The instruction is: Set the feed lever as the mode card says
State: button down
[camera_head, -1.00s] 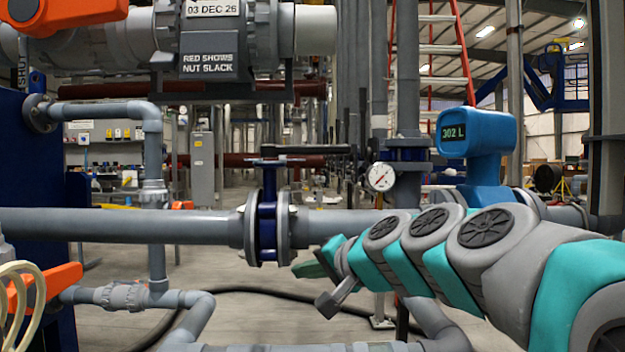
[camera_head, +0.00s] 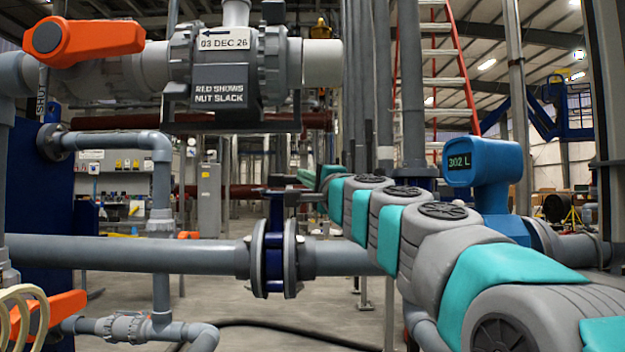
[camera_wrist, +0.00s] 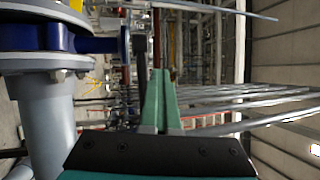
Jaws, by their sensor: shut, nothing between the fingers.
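My gripper (camera_head: 308,180) is shut and empty, with its green fingers together in the wrist view (camera_wrist: 161,75). It is in front of or beside the dark handle (camera_head: 277,192) on top of the blue flanged valve (camera_head: 273,255); I cannot tell if they touch. The blue valve body also shows at upper left in the wrist view (camera_wrist: 92,45). An orange lever (camera_head: 95,40) sits on the upper left valve, near a "SHUT" label (camera_head: 42,95). Another orange lever (camera_head: 60,312) is at lower left. No mode card is readable, and no lever is marked as feed.
A tag reading "03 DEC 26" (camera_head: 225,39) and a plate reading "RED SHOWS NUT SLACK" (camera_head: 222,93) are on the upper pipe. A blue meter (camera_head: 485,165) reads "302 L". A grey pipe (camera_head: 130,254) crosses the front. My arm hides the gauge area.

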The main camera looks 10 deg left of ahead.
jog(key=s+a, duration=0.3)
jog(key=a, duration=0.5)
jog(key=shift+s, duration=0.15)
dwell(0.5)
jog(key=shift+a, duration=0.1)
jog(key=c, duration=1.6)
grip_release()
jog(key=shift+c, duration=2)
grip_release()
jog(key=shift+f, duration=0.1)
